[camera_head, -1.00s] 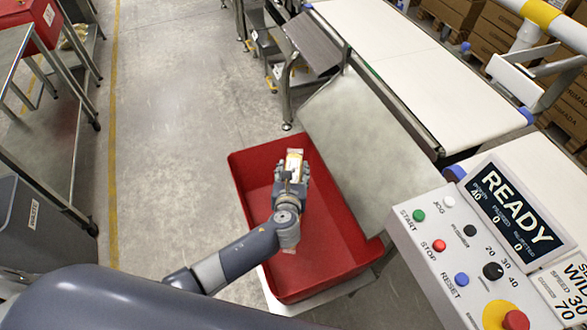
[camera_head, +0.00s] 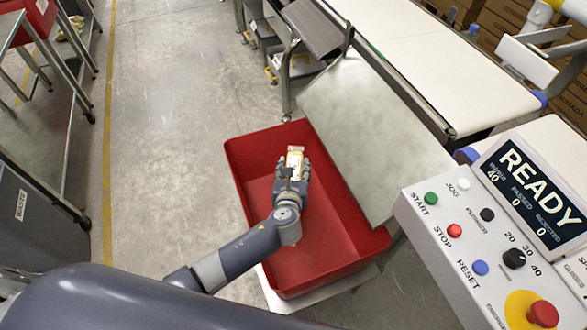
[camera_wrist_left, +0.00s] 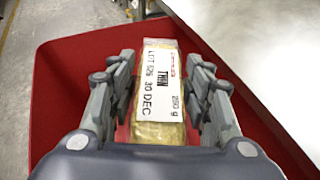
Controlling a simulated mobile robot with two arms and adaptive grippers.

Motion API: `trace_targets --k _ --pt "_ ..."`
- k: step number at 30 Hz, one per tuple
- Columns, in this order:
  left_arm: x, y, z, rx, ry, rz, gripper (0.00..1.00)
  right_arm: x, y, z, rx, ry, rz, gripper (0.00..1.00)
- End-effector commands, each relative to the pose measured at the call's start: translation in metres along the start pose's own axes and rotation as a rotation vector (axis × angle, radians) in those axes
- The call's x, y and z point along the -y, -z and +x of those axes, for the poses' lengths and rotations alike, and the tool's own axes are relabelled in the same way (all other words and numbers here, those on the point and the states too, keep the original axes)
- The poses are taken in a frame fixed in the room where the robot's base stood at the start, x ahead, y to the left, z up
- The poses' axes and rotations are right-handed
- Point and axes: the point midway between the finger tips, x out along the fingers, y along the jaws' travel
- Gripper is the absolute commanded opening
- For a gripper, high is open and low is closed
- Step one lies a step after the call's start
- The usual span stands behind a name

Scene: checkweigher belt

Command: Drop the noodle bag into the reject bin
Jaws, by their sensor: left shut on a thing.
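The noodle bag (camera_wrist_left: 160,95) is a clear pack with yellow contents and a white label reading THIN, 250 g. It also shows in the head view (camera_head: 295,160). My left gripper (camera_head: 292,172) is shut on it, with a finger on each side in the left wrist view (camera_wrist_left: 160,100). The red reject bin (camera_head: 345,262) lies beneath, and the gripper holds the bag over the bin's inside. The visible bin floor is empty; part of it is hidden by my arm. My right gripper is not in view.
A grey metal chute (camera_head: 370,130) slopes to the bin's right edge. The white conveyor belt (camera_head: 430,55) runs behind it. A control panel (camera_head: 475,225) reading READY stands at the right. A grey waste bin (camera_head: 20,215) is at the left. Open floor lies between.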

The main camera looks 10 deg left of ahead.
Motion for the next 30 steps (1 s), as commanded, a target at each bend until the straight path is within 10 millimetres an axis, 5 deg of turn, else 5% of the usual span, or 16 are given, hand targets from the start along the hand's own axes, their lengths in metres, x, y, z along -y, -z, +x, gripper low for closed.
trace_targets --k 4,5,7,20,30 --pt "0.0 -0.002 0.0 0.002 0.0 0.0 0.14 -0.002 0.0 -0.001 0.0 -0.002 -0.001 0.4" --pt "0.0 -0.002 0.0 0.002 0.0 0.0 0.53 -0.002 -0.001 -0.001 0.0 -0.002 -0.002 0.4" --pt "0.0 -0.002 0.0 0.002 0.0 0.0 0.68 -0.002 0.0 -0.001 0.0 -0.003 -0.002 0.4" --pt "0.0 0.0 -0.004 -0.001 0.0 0.001 0.69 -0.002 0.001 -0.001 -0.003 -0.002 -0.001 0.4" --pt "0.0 0.0 -0.057 -0.002 0.002 -0.001 0.69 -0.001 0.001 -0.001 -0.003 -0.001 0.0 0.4"
